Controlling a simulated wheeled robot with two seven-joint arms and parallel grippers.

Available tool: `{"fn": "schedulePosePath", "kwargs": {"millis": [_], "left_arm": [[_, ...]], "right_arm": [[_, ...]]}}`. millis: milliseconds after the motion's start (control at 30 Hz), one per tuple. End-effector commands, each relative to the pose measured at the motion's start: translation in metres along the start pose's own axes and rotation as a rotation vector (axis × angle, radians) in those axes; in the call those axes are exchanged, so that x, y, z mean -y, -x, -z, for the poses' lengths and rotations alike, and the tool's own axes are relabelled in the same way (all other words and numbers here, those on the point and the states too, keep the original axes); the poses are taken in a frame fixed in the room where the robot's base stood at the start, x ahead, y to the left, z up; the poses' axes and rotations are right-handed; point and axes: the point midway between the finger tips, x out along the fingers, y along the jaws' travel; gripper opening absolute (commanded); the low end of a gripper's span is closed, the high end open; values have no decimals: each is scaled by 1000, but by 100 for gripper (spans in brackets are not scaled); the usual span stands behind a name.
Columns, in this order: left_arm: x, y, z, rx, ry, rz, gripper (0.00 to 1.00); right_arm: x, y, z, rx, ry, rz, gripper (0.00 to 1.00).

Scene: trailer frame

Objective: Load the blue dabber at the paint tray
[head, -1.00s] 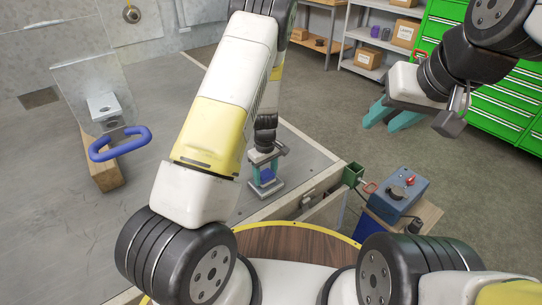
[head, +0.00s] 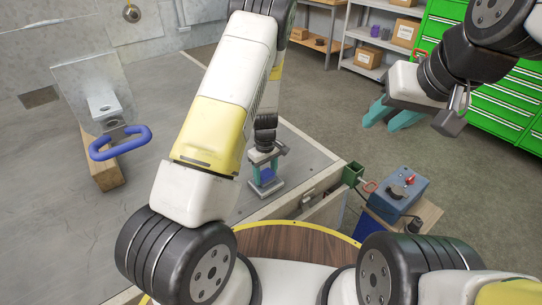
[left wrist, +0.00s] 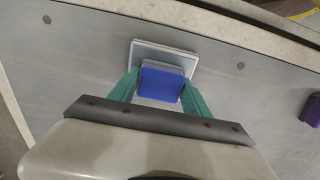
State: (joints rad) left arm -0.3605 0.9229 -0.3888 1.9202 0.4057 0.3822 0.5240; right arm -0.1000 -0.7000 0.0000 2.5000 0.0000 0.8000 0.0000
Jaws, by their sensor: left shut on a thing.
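The blue dabber (left wrist: 161,84) is a blue block between the teal fingers of my left gripper (left wrist: 157,92) in the left wrist view. In the head view my left gripper (head: 265,168) points down and is shut on the dabber (head: 267,175). The dabber is over a small pale tray (head: 262,190), whose light rim (left wrist: 165,46) shows behind it in the left wrist view. I cannot tell whether the dabber touches the tray. My right gripper (head: 392,115) is empty, its teal fingers apart, up over the floor at the right.
A blue looped handle (head: 120,143) and a bracket on a wooden block (head: 104,172) stand at the left of the grey surface. A blue control box (head: 398,186) and a green holder (head: 352,174) are right of the tray. A purple object (left wrist: 312,108) shows at the right.

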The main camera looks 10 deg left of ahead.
Motion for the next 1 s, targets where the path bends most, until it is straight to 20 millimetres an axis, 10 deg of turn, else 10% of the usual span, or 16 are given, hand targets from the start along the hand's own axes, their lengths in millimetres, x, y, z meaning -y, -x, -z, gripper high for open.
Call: {"fn": "schedulePosePath", "kwargs": {"millis": [1000], "left_arm": [[0, 68, 0, 0, 0, 1, 23]], "right_arm": [[0, 0, 0, 0, 0, 0, 36]]}}
